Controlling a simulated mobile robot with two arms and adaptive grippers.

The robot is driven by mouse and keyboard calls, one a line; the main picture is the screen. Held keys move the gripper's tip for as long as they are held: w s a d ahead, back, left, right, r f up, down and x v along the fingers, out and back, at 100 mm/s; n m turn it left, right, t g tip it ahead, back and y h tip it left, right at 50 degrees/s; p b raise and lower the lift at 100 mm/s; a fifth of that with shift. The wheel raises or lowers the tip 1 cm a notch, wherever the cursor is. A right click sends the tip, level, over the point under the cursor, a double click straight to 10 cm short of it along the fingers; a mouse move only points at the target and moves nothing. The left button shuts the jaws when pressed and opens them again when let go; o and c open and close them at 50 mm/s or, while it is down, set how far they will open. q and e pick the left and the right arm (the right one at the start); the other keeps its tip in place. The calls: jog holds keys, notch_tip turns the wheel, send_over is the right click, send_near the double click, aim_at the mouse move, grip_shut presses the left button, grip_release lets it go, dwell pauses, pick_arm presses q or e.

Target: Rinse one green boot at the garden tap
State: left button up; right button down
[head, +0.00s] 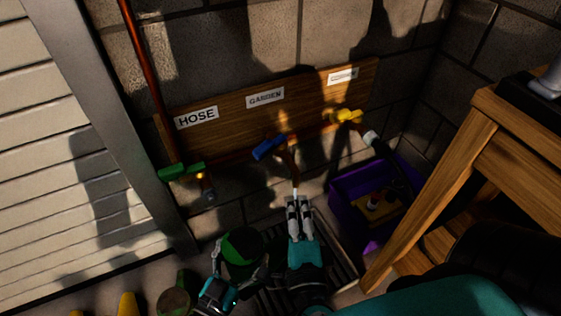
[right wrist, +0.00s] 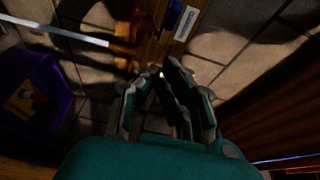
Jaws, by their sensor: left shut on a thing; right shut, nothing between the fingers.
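The garden tap, with a blue handle (head: 269,147), is under the GARDEN label (head: 265,97) on a wooden board. A thin pale streak shows below it; I cannot tell if it is running water. A green boot (head: 243,243) is held by my left gripper (head: 239,266), whose fingers are shut around it, below and left of the tap. My right gripper (head: 298,203) is shut and empty, just below the tap. In the right wrist view, its closed fingers (right wrist: 160,75) point toward the board, and a bit of blue handle (right wrist: 172,15) shows above them.
A green-handled tap (head: 182,170) under HOSE and a yellow-handled tap (head: 348,115) flank the garden tap. A purple crate (head: 343,208) stands right, near a wooden table (head: 474,112). A dark slatted grate (head: 340,262) lies below. Another round-topped object (head: 174,300) and yellow items stand at bottom left.

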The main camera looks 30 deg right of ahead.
aim_at(262, 158)
pick_arm(q)
jog(key=shift+f+b, duration=0.7)
jog(key=shift+b, duration=0.05)
jog(key=shift+f+b, duration=0.7)
jog(key=shift+f, duration=0.1)
pick_arm(e)
jog(key=shift+w+a+x, duration=0.2)
jog(key=shift+a+x, duration=0.25)
jog(key=shift+x, duration=1.55)
jog(key=shift+w+a+x, duration=0.2)
jog(key=shift+a+x, duration=0.2)
jog(key=shift+x, duration=1.55)
jog(key=shift+w+a+x, duration=0.2)
jog(key=shift+a+x, duration=0.25)
jog(key=shift+x, duration=1.55)
jog(key=shift+r, duration=0.1)
